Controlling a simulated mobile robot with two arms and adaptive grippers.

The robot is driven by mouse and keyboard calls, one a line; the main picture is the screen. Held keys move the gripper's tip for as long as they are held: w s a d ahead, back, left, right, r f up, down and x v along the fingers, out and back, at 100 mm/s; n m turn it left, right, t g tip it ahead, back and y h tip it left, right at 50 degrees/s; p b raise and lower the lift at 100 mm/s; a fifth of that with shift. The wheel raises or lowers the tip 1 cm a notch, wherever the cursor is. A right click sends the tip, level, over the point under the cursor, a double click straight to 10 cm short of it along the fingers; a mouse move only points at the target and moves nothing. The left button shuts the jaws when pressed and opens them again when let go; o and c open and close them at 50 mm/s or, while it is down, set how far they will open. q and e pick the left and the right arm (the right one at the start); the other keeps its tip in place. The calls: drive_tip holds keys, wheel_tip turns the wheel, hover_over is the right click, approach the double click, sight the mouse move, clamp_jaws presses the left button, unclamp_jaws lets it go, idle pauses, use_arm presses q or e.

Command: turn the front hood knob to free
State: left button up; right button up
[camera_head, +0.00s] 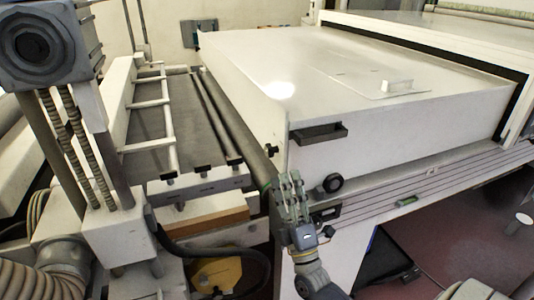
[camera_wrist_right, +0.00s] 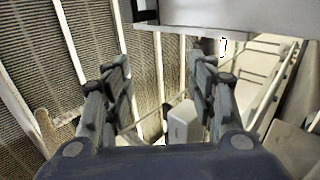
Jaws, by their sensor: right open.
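A round black knob (camera_head: 333,183) with a pale centre sits on the front side of the white hood (camera_head: 400,132), low and near its left corner. A smaller black knob (camera_head: 272,150) shows at the hood's left corner. I cannot tell the setting of either. My right gripper (camera_head: 290,183) is in front of that corner, just left of the round knob and apart from it. It is open, with nothing between its fingers. In the right wrist view its fingers (camera_wrist_right: 160,82) are spread, and no knob can be made out there. My left gripper is not in view.
Slotted rails (camera_head: 430,195) run below the hood. A roller bed with a ladder-like frame (camera_head: 166,110) lies to the left. A yellow part (camera_head: 215,272) and black hose are below.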

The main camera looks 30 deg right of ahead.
sight(268, 153)
drive_tip(key=shift+y, duration=0.3)
drive_tip(key=w+d+b, duration=0.1)
drive_tip(key=w, duration=0.2)
drive_tip(key=w+r+b, duration=0.1)
drive_tip(key=w+b, duration=0.1)
drive_tip(key=w, duration=0.2)
drive_tip(key=w+d+b, duration=0.1)
drive_tip(key=w+b, duration=0.1)
drive_tip(key=w, duration=0.2)
drive_tip(key=shift+w+d+r, duration=0.15)
drive_tip(key=shift+d+r, duration=0.05)
drive_tip(key=shift+d, duration=0.15)
drive_tip(key=shift+w+r, duration=0.15)
drive_tip(key=shift+r, duration=0.1)
drive_tip(key=c, duration=1)
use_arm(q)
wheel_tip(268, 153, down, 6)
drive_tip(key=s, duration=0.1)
use_arm(e)
drive_tip(key=shift+c, duration=0.4)
